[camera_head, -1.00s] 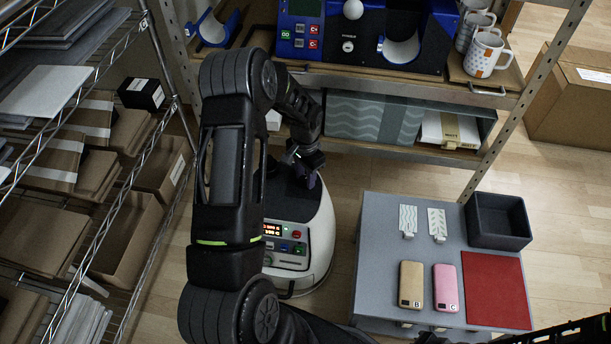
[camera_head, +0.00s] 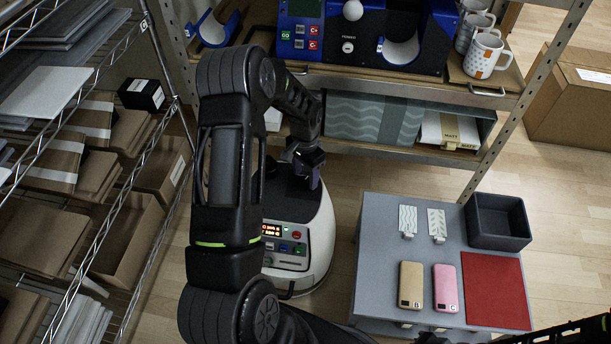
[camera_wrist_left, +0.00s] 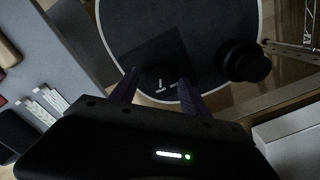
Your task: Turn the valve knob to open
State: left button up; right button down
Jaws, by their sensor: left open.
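The white machine (camera_head: 312,262) with a dark top and a lit control panel stands on the floor, below the shelf. In the left wrist view its round top (camera_wrist_left: 215,22) carries a round black knob (camera_wrist_left: 243,62), right of the fingers. A dark square plate with small white marks lies beyond the fingertips. I cannot tell for sure which part is the valve knob. My left gripper (camera_head: 308,180) is over the machine's top, purple fingers pointing down. In the left wrist view the left gripper (camera_wrist_left: 156,84) is open, with nothing held between the fingers. My right gripper does not show.
A shelf (camera_head: 400,88) with mugs (camera_head: 488,56) stands behind the machine. A wire rack (camera_head: 140,225) with boxes is on the left. A grey table (camera_head: 380,265) with two phones (camera_head: 428,287), a red mat (camera_head: 496,290) and a dark bin (camera_head: 498,220) is on the right.

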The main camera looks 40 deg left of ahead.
aim_at(306, 179)
pick_arm(q)
notch_tip(306, 179, up, 7)
jog(key=shift+f+p, duration=0.2)
jog(key=shift+p, duration=0.3)
